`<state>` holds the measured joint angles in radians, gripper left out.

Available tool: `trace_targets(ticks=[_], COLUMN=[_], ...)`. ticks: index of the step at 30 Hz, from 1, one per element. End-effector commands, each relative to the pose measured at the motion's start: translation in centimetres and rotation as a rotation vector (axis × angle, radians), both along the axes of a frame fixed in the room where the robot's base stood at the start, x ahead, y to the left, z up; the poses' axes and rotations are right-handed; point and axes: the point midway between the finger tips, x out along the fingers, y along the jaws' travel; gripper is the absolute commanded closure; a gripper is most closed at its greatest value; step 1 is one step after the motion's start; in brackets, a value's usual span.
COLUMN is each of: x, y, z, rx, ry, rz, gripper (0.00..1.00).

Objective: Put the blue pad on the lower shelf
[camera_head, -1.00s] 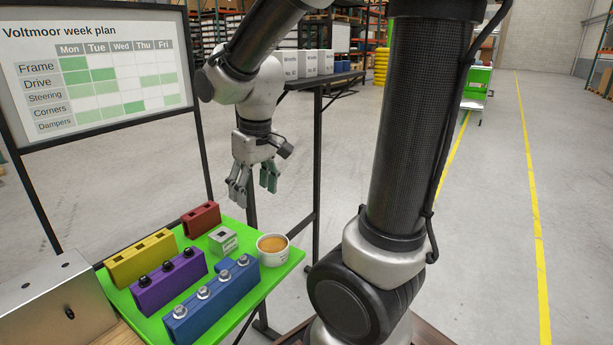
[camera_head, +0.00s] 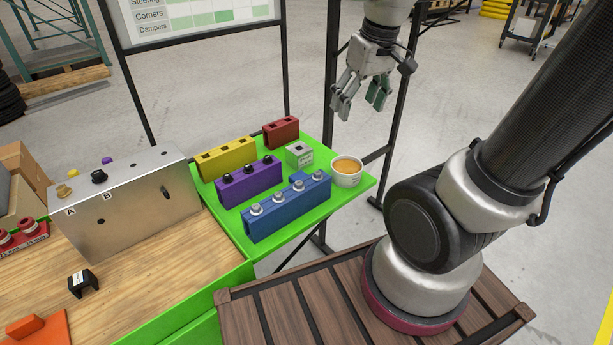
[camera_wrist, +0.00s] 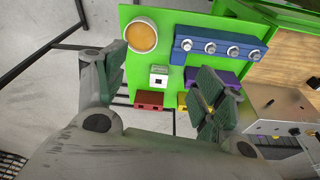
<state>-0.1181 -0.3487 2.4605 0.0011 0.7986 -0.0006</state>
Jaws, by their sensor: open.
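A small blue piece, which may be the blue pad (camera_head: 298,177), lies on the green side table, mostly hidden behind the long blue block (camera_head: 288,208) with silver fittings. My gripper (camera_head: 360,104) is open and empty, in the air beyond the table's far right side. In the wrist view the table lies beyond and between my open fingers (camera_wrist: 170,85). I cannot make out a lower shelf; only black frame posts (camera_head: 397,120) show behind my gripper.
A white cup of orange-brown contents (camera_head: 346,172), a small grey-white block (camera_head: 299,154), and purple (camera_head: 249,182), yellow (camera_head: 227,158) and red (camera_head: 281,132) blocks crowd the green table (camera_head: 367,185). A metal box (camera_head: 130,205) stands left.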

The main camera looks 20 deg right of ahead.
Motion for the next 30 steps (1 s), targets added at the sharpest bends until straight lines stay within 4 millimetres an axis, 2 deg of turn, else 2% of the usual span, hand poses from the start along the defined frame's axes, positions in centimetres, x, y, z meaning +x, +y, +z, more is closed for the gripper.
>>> trace_targets(ticks=[1,3,6,12,15,18,26,30], x=[1.7,3.8,6.3,9.0,9.4,9.5,9.7,10.1], y=[1.0,2.4,4.4,7.6,8.4,8.7,8.8,8.8], z=[-1.8,-4.2,-8.1,-14.8,-16.7,-17.8,-20.8,-23.0], rx=[-0.005,-0.012,-0.023,-0.043,-0.048,-0.051,-0.051,-0.052], ry=[0.039,0.078,0.129,0.201,0.220,0.228,0.228,0.231], rz=[0.027,0.060,0.105,0.171,0.189,0.195,0.196,0.196], gripper=[0.30,0.30,0.30,0.30,0.30,0.30,0.30,0.30])
